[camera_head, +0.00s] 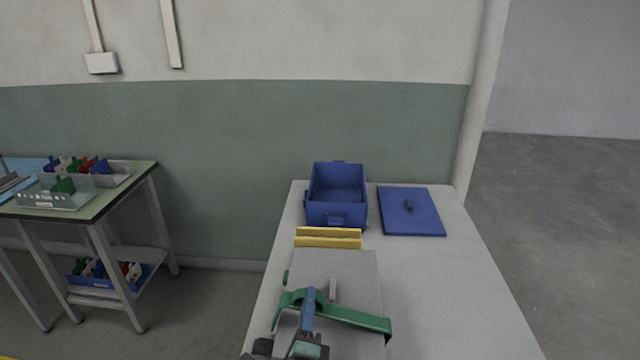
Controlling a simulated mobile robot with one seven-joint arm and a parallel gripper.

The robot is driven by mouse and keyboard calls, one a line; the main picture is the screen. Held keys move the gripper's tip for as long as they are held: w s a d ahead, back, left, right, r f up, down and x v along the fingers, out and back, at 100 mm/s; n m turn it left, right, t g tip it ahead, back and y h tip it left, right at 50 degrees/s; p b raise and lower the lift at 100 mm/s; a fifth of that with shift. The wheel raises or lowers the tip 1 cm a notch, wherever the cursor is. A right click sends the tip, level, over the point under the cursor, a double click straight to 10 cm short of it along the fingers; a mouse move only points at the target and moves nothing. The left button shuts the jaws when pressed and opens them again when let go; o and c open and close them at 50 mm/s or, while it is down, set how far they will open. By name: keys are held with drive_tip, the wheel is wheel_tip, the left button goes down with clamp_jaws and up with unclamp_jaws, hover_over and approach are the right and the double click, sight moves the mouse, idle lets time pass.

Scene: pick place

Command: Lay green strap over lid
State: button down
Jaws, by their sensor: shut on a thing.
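A green strap (350,316) with bent-down ends runs across the bottom centre of the view. My gripper (308,312) is shut on the strap left of its middle. The strap crosses over a grey flat-topped piece (350,265) with a small upright grey handle, which may be a lid. I cannot tell whether the strap touches it. A blue lid (425,221) with a small handle lies flat on the table to the right. My gripper hides part of the grey piece and strap.
An open, empty-looking blue box (336,212) stands at the back of the grey table (455,290). Two yellow bars (328,238) lie in front of it. The table's right side is clear. A workbench (120,190) with bins stands at left.

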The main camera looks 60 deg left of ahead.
drive_tip(key=shift+s+a+f+n, duration=0.2)
drive_tip(key=shift+s+f+n, duration=0.1)
drive_tip(key=shift+f, duration=0.1)
drive_tip(key=c, duration=1.2)
unclamp_jaws()
drive_tip(key=shift+o, duration=0.2)
drive_tip(key=shift+s+d+f, duration=0.1)
drive_tip(key=shift+d, duration=0.1)
drive_tip(key=b+v, duration=0.4)
drive_tip(key=v, duration=0.8)
drive_tip(key=shift+s+d+b, duration=0.2)
drive_tip(key=shift+b, duration=0.15)
